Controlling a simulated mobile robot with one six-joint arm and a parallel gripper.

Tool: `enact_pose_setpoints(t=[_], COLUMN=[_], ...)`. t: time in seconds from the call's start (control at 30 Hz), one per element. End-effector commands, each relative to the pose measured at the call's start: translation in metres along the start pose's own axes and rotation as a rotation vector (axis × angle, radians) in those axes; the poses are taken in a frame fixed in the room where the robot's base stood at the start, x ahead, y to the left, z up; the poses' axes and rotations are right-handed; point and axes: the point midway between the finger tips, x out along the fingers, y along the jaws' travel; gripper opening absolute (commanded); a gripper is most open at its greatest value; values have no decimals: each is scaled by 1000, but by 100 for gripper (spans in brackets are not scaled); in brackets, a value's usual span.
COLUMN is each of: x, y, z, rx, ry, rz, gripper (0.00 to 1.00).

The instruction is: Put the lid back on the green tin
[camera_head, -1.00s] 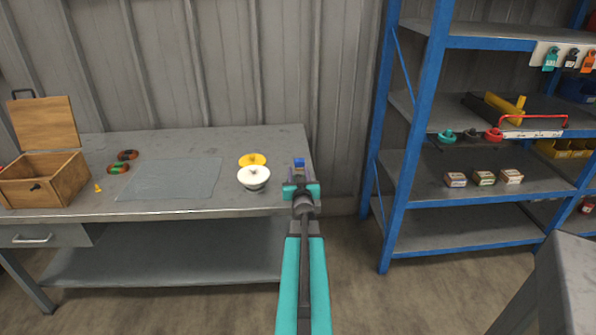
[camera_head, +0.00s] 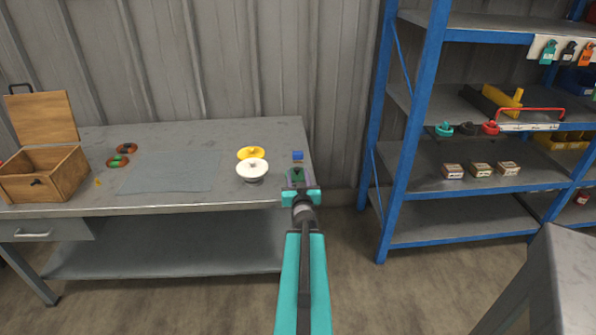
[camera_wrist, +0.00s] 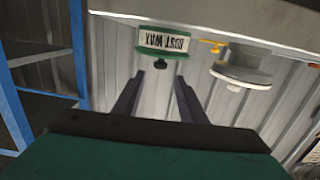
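The green tin (camera_wrist: 162,45) stands on the table near its right end. The wrist view shows it upside down, with a white label reading something like "DUST WAX" between green bands. A green lid (camera_wrist: 161,57) with a dark knob (camera_wrist: 160,65) appears level on its top; I cannot tell how firmly it sits. My gripper (camera_wrist: 160,75) is open, its two fingers on either side of the knob with visible gaps. In the head view my gripper (camera_head: 299,178) covers most of the tin; a bit of dark green (camera_head: 296,175) shows there.
A white-lidded container (camera_head: 252,170) and a yellow one (camera_head: 250,153) stand just left of my gripper. A small blue object (camera_head: 297,155) is behind it. A grey mat (camera_head: 170,172) and an open wooden box (camera_head: 45,180) lie further left. A blue shelf rack (camera_head: 400,150) stands right.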

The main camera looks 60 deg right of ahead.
Motion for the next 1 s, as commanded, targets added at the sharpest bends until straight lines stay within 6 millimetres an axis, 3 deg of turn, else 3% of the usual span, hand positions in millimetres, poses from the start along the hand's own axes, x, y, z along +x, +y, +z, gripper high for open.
enact_pose_setpoints(t=[1.0], x=[-23], y=[1], z=[0], rx=[-1], ry=[-1], rz=[5], gripper=[38])
